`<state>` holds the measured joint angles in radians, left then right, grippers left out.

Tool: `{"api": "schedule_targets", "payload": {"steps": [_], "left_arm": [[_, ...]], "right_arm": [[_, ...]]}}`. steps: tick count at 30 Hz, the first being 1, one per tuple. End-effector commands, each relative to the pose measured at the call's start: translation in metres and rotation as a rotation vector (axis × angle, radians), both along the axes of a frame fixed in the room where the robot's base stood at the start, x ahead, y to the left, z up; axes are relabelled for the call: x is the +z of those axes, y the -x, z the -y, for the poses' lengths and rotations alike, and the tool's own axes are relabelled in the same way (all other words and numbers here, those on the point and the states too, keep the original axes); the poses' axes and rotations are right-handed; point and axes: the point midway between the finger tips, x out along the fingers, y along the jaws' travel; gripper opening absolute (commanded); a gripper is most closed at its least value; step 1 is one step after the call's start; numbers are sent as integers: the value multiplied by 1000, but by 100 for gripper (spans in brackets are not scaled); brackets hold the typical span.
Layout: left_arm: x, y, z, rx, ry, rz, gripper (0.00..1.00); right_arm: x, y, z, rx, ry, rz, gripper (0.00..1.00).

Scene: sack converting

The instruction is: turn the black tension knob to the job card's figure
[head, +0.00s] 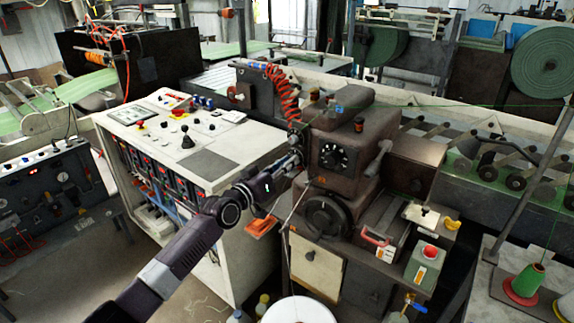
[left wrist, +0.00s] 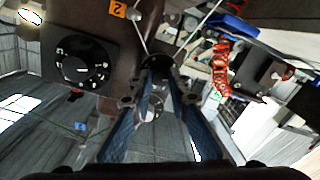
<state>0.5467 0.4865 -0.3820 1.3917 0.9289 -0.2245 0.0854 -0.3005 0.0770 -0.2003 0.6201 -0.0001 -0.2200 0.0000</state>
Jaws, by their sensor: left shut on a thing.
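The brown machine head (head: 345,125) carries a black dial (head: 333,157) with white marks around it. The dial also shows in the left wrist view (left wrist: 83,70), with a short white line at its centre; its figures are too small to read. My left gripper (head: 296,160) is beside the head, left of the dial and apart from it. In the wrist view its fingers (left wrist: 158,75) close on a small dark round part (left wrist: 158,60), partly hidden by the fingertips. I cannot tell whether this part is the tension knob. No job card is readable. My right gripper is not in view.
An orange tag marked 2 (left wrist: 118,8) sits near the fingers. A coiled red hose (head: 284,92) hangs just above my gripper. A black handwheel (head: 327,217) is below the head. A white control cabinet (head: 205,155) stands left. Thin threads run past the gripper.

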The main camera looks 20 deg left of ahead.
Motion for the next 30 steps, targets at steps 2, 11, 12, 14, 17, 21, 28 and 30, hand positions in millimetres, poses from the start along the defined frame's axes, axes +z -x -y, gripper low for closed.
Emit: {"api": "schedule_targets", "payload": {"steps": [2, 11, 12, 14, 17, 21, 28, 30], "left_arm": [[0, 0, 0, 0, 24, -9, 0], [0, 0, 0, 0, 61, -22, 0], [0, 0, 0, 0, 61, -22, 0], [0, 0, 0, 0, 61, -22, 0], [0, 0, 0, 0, 60, -22, 0], [0, 0, 0, 0, 60, -22, 22], [0, 0, 0, 0, 59, -21, 34], [0, 0, 0, 0, 59, -21, 34]], "right_arm": [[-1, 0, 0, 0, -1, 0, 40], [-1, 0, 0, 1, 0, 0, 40], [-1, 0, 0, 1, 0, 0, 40], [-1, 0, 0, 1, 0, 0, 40], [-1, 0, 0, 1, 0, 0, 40], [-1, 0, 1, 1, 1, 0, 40], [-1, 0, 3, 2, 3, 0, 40], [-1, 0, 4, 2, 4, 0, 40]]}}
